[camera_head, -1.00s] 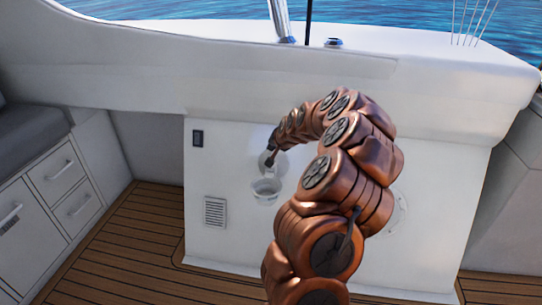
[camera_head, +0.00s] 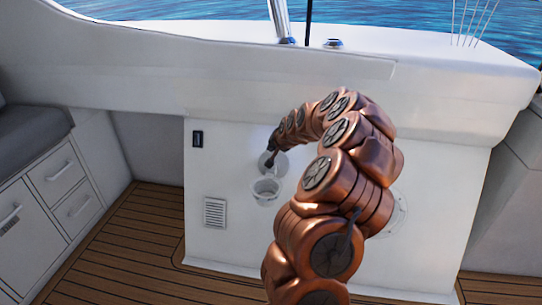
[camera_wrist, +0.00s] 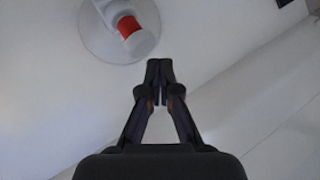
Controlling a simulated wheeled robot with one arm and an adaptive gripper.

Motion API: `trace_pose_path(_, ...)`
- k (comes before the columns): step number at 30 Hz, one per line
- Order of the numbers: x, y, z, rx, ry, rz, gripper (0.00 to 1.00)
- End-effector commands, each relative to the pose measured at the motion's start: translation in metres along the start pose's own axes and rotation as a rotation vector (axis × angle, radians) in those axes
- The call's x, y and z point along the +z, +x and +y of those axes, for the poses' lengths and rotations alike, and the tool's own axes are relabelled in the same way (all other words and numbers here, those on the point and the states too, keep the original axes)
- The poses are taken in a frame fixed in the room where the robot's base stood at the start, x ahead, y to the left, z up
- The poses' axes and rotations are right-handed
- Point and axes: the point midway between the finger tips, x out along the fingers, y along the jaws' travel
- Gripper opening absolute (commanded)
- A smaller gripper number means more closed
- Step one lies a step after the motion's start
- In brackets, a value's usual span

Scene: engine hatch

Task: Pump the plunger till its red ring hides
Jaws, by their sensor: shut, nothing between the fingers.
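The plunger (camera_wrist: 136,36) shows in the wrist view at upper left. It has a white knob end, and its red ring (camera_wrist: 128,26) is plainly visible behind the knob. It stands out from a round grey-white plate (camera_wrist: 92,38) on the white panel. My gripper (camera_wrist: 159,68) is shut and empty, with its fingertips below and to the right of the knob, apart from it in the picture. In the head view my gripper (camera_head: 269,162) is small and dark in front of the round plate (camera_head: 280,163); the plunger itself is hard to make out there.
A white cup-like holder (camera_head: 266,189) sticks out of the panel just below my gripper. A dark switch (camera_head: 198,139) and a vent grille (camera_head: 214,212) are to the left. Drawers (camera_head: 54,172) stand at far left. The wooden floor (camera_head: 130,235) is clear.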

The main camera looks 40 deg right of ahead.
Motion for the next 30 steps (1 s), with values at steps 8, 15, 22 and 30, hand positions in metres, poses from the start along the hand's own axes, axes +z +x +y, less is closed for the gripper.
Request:
trace_pose_path(8,0.0008,0.001,0.0008,0.0,0.0,-0.001,0.0)
trace_pose_path(15,0.0044,0.0058,0.0043,0.001,0.0,-0.001,0.0)
trace_pose_path(22,0.0044,0.0059,0.0044,0.0,0.0,0.0,0.0)
trace_pose_path(30,0.0049,0.0066,0.0048,0.0,0.0,0.0,0.0)
